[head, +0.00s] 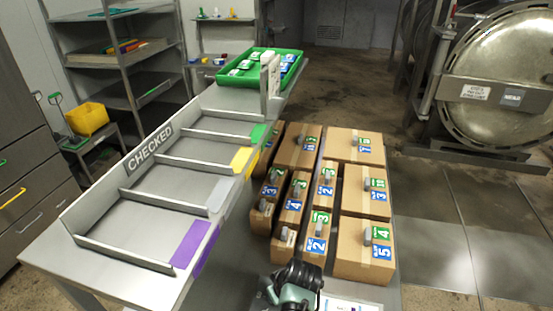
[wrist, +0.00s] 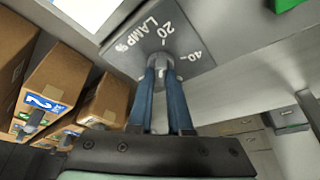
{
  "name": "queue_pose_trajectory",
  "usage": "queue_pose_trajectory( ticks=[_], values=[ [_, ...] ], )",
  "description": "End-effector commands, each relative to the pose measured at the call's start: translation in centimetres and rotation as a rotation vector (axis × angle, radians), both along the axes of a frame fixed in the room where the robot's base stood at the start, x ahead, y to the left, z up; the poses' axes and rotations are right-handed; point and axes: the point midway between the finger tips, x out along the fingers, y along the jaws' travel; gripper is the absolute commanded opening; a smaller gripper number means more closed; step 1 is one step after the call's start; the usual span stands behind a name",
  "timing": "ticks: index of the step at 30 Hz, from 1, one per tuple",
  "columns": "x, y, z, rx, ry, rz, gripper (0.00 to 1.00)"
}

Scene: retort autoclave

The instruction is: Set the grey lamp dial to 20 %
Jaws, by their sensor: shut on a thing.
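The grey lamp dial (wrist: 158,64) sits on a grey plate (wrist: 190,50) marked "LAMP %", with "20" and "40" readable in the wrist view. The "20" is just above the dial in that picture and the "40" is to its upper right. My gripper (wrist: 161,78) has its two blue fingers shut on the dial's knob, one on each side. The fingers hide much of the knob, and I cannot tell which number its pointer faces. In the head view my gripper (head: 292,284) is at the bottom edge; the dial is hidden there.
Cardboard boxes (head: 361,246) with number labels stand close beyond my gripper. A "CHECKED" tray (head: 122,265) with coloured tabs lies to the left, and a green crate (head: 238,80) stands behind it. A round metal autoclave door (head: 500,60) is at the right. Floor at right is clear.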

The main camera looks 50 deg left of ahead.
Motion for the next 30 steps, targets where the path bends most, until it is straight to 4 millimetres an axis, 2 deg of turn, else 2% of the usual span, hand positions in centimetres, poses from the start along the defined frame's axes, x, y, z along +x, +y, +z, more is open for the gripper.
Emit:
queue_pose_trajectory(
  ticks=[7, 8, 12, 13, 23, 30],
  values=[
    [-0.1, 0.0, -0.1, -0.003, 0.001, 0.004, 0.00],
    [-0.1, 0.0, -0.1, -0.003, 0.001, 0.004, 0.19],
    [-0.1, 0.0, -0.1, -0.003, 0.000, 0.002, 0.44],
    [-0.1, 0.0, -0.1, -0.003, 0.000, 0.002, 0.47],
    [0.0, -0.1, 0.2, -0.001, 0.000, 0.001, 0.47],
    [0.0, -1.0, 2.5, 0.002, -0.003, 0.000, 0.47]
  ],
)
